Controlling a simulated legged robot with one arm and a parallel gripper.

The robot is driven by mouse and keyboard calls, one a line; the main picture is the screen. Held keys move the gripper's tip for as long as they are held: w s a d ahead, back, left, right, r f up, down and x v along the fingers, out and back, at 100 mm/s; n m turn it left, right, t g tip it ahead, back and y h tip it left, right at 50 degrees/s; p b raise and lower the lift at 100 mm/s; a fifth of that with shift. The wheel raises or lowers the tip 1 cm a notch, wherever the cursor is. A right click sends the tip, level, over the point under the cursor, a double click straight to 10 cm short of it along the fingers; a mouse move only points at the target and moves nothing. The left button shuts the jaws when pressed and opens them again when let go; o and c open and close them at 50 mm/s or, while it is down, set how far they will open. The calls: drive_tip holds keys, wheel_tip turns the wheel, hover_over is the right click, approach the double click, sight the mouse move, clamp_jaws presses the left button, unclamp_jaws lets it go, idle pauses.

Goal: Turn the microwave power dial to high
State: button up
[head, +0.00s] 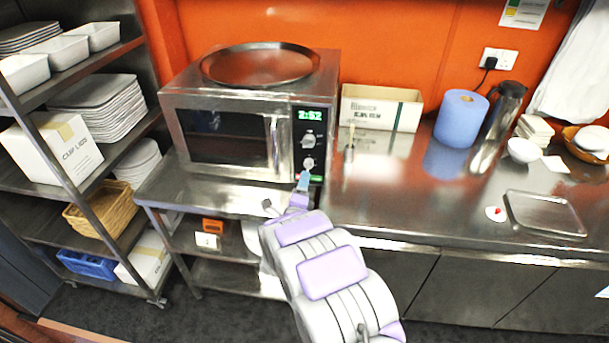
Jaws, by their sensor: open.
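The microwave (225,138) stands on the steel counter at the left, with a round tray on top. Its control panel on the right side has a green lit display (310,115) and two dials, an upper dial (308,140) and a lower dial (309,163). The dial markings are too small to read. My gripper (304,180) is in front of the panel, just below the lower dial. It is open. I cannot tell whether its fingertips touch the lower dial. My arm hides part of the counter's front edge.
A round dark tray (260,65) lies on the microwave. An open carton (381,108) and a blue paper roll (461,117) stand to the right. A steel rack (125,48) with crockery stands at the left. The counter (410,195) is mostly clear right of my arm.

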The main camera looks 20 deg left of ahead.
drive_tip(key=p+v, duration=0.1)
drive_tip(key=v, duration=0.9)
drive_tip(key=shift+f, duration=0.25)
drive_tip(key=shift+s, duration=0.1)
drive_tip(key=s+d+r+n+g, duration=0.2)
drive_tip(key=d+r+n+g, duration=0.3)
drive_tip(key=d, duration=0.3)
drive_tip(key=s+d+r+n+g, duration=0.3)
drive_tip(key=d+r+n+g, duration=0.15)
drive_tip(key=d+g, duration=0.2)
drive_tip(key=s+d+r+n+g+h, duration=0.2)
drive_tip(key=s+d+n+g, duration=0.2)
drive_tip(key=s+d, duration=0.8)
drive_tip(key=s+d+r+n+g+h, duration=0.1)
drive_tip(key=s+d+r+n+g, duration=0.2)
drive_tip(key=s+d, duration=1)
drive_tip(key=s+n+g, duration=0.1)
drive_tip(key=s, duration=0.5)
drive_tip(key=shift+s+d+r+h, duration=0.15)
drive_tip(key=shift+s+d+h, duration=0.15)
drive_tip(key=shift+h, duration=0.1)
